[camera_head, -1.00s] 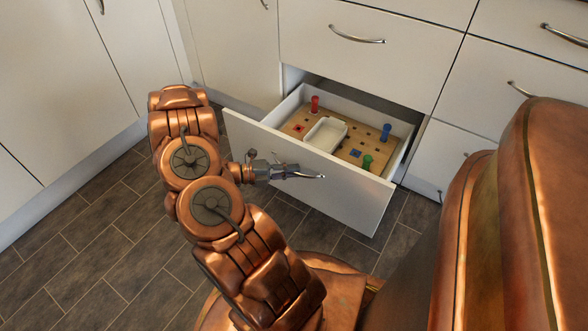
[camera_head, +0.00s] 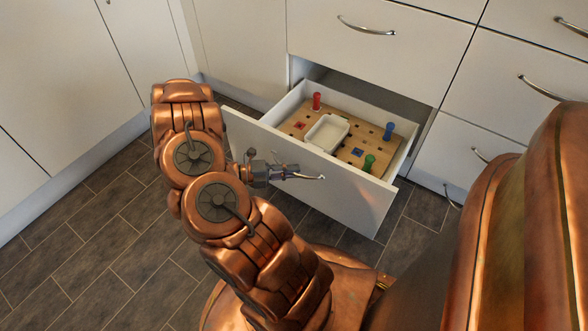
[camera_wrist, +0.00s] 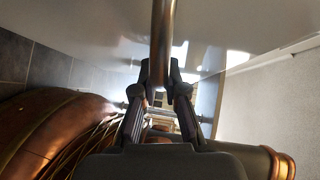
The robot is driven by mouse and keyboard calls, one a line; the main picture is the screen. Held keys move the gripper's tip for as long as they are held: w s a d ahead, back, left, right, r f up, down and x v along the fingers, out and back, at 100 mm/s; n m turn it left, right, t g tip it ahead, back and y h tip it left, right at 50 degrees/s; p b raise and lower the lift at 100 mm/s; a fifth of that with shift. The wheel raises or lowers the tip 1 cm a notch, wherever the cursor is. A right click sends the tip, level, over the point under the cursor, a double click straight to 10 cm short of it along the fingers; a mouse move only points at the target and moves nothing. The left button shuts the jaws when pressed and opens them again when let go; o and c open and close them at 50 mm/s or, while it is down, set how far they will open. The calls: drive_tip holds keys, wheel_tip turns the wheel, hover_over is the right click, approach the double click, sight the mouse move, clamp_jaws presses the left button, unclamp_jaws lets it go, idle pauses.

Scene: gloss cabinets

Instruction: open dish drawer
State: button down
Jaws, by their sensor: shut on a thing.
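The dish drawer (camera_head: 345,204) is the low white drawer, pulled well out of the cabinet. Inside it is a wooden peg board (camera_head: 342,155) with a white dish (camera_head: 327,133), a red peg (camera_head: 316,101), a blue peg (camera_head: 388,131) and a green peg (camera_head: 369,163). My gripper (camera_head: 292,174) is at the drawer front, shut on its metal handle (camera_head: 314,177). In the wrist view the fingers (camera_wrist: 162,88) close around the handle bar (camera_wrist: 162,30), against the glossy drawer front.
A closed white drawer (camera_head: 375,60) with a bar handle is above. More closed drawers (camera_head: 500,100) stand at the right and closed cabinet doors (camera_head: 60,90) at the left. Dark tiled floor (camera_head: 90,260) is free at the lower left.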

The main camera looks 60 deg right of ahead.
drive_tip(key=shift+w, duration=0.1)
drive_tip(key=c, duration=1.2)
unclamp_jaws()
drive_tip(key=v, duration=1.2)
